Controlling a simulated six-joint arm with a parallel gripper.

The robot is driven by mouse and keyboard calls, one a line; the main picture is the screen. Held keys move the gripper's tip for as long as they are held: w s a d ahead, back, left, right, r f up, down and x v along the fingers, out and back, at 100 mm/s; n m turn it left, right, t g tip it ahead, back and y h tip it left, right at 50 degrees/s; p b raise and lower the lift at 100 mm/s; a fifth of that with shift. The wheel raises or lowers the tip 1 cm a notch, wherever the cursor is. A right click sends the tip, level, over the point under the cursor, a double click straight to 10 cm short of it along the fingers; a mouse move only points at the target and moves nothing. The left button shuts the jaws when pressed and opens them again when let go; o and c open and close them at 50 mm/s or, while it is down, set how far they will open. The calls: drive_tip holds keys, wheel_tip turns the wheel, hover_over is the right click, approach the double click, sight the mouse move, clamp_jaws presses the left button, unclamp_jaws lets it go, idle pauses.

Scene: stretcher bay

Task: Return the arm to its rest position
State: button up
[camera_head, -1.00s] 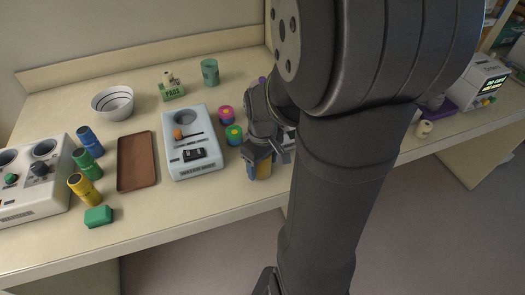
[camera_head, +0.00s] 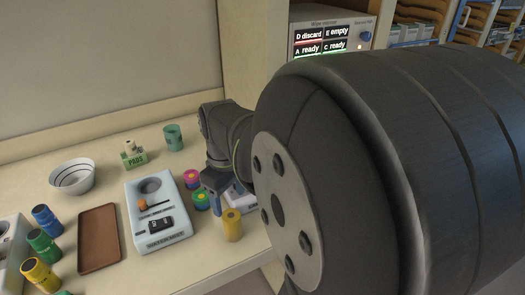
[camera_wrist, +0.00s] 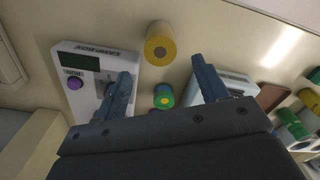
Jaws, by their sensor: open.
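My gripper (camera_head: 220,185) is open and empty, above the bench at the right of the blue-white device. In the wrist view its two blue-grey fingers (camera_wrist: 163,88) stand apart with nothing between them at the tips. A yellow cylinder (camera_head: 232,225) stands upright on the bench near its front edge, clear of the fingers; it also shows in the wrist view (camera_wrist: 159,46). A green roll with a yellow centre (camera_head: 201,201) shows beyond the fingers in the wrist view (camera_wrist: 164,97). My large dark arm link hides the right of the bench.
A blue-white device (camera_head: 160,215), a brown tray (camera_head: 99,238), a striped bowl (camera_head: 73,177), a pads box (camera_head: 134,158) and a teal cup (camera_head: 173,137) stand left of my gripper. A white device (camera_wrist: 95,75) is close by. A status display (camera_head: 322,41) stands behind.

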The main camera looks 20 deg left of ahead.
sight(231, 215)
wheel_tip(231, 215, down, 12)
drive_tip(key=shift+r, duration=1.75)
